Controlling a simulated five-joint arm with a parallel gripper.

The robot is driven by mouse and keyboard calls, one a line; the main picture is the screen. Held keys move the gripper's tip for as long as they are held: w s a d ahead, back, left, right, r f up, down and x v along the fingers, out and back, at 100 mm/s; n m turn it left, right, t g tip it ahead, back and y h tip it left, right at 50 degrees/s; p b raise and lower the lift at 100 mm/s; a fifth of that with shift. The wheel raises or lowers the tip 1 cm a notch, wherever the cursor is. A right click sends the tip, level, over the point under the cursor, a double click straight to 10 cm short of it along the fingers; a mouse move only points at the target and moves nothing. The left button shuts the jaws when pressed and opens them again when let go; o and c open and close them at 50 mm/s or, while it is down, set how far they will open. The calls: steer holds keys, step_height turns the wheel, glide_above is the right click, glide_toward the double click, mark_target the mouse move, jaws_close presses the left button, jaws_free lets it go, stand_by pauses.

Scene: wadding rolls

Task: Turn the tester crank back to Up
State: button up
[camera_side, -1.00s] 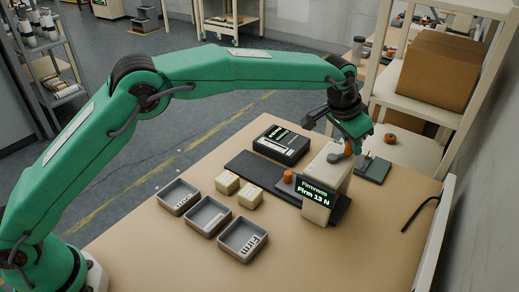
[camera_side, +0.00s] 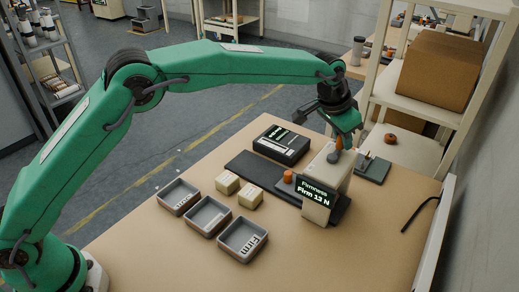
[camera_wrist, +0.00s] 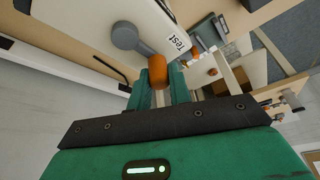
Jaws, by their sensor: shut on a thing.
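The tester (camera_side: 327,185) is a cream upright box on the table, with a dark display reading "Firmness Firm 13 N". Its crank has a grey hub and arm (camera_wrist: 127,37) and an orange knob (camera_wrist: 158,71). In the wrist view the arm slants from the hub down and right, near the "Test" label (camera_wrist: 180,43) on the tester's face. My gripper (camera_side: 341,143) is at the tester's back top, and its two green fingers (camera_wrist: 158,80) are shut on the orange knob. The fingers hide part of the knob. No "Up" mark is legible.
An orange roll (camera_side: 288,176) stands on the dark strip by the tester. Two cream blocks (camera_side: 227,183) and three grey trays (camera_side: 242,252) lie left. A black box (camera_side: 282,143) stands behind, and a dark green box (camera_side: 374,170) is at right.

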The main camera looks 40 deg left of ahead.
steer(key=shift+s+a, duration=0.2)
steer(key=shift+a, duration=0.45)
steer(key=shift+s+a, duration=0.2)
steer(key=shift+a, duration=0.45)
steer(key=shift+a, duration=0.1)
steer(key=shift+s+a, duration=0.35)
steer(key=shift+s, duration=0.2)
steer(key=shift+s+a, duration=0.35)
steer(key=shift+s, duration=0.2)
steer(key=shift+s, duration=0.1)
steer(key=shift+s, duration=1.25)
